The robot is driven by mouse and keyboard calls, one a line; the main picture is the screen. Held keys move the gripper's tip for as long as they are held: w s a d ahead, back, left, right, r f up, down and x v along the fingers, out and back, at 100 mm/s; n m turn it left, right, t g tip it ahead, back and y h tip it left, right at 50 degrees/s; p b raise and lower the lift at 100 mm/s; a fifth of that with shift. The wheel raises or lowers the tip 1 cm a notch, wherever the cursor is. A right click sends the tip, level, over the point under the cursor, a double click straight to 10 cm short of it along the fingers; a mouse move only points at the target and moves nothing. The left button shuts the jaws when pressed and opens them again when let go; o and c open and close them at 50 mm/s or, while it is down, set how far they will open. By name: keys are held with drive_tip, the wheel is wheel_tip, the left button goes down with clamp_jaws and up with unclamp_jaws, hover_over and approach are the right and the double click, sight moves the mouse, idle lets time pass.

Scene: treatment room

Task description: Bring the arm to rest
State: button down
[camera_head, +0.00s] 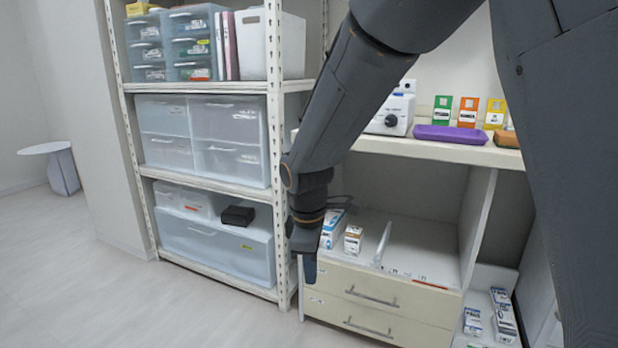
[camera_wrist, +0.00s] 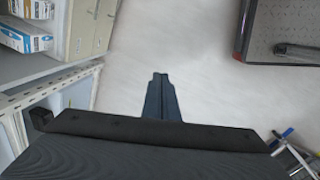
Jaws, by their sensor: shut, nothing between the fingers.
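My gripper (camera_head: 309,268) hangs at the end of my dark arm, pointing down in front of the cabinet's left edge in the head view. It is shut and empty. In the wrist view my gripper (camera_wrist: 160,78) shows its two fingers together, with bare pale floor beyond them. My arm comes down from the top of the head view and crosses in front of the shelf rack's right side and the counter's left end.
A metal rack (camera_head: 275,130) with clear drawer boxes stands left of my arm. A cabinet with two drawers (camera_head: 365,296) and small boxes (camera_head: 353,239) is close on the right. A purple tray (camera_head: 450,134) sits on the counter. Open floor (camera_head: 110,295) lies at left.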

drive_tip(key=s+d+r+m+g+y, duration=0.1)
drive_tip(key=s+m, duration=0.4)
drive_tip(key=s, duration=0.7)
drive_tip(key=s+d+r+m+g, duration=0.15)
drive_tip(key=s+m, duration=0.35)
drive_tip(key=s, duration=0.7)
drive_tip(key=d+r+m+p, duration=0.6)
drive_tip(key=d+r+p, duration=1)
drive_tip(key=r+p, duration=0.4)
drive_tip(key=s+p, duration=0.1)
drive_tip(key=p, duration=0.3)
drive_tip(key=shift+d+t+h+p, duration=0.2)
drive_tip(key=shift+t+h+p, duration=0.1)
drive_tip(key=shift+t, duration=0.05)
drive_tip(key=shift+a, duration=0.1)
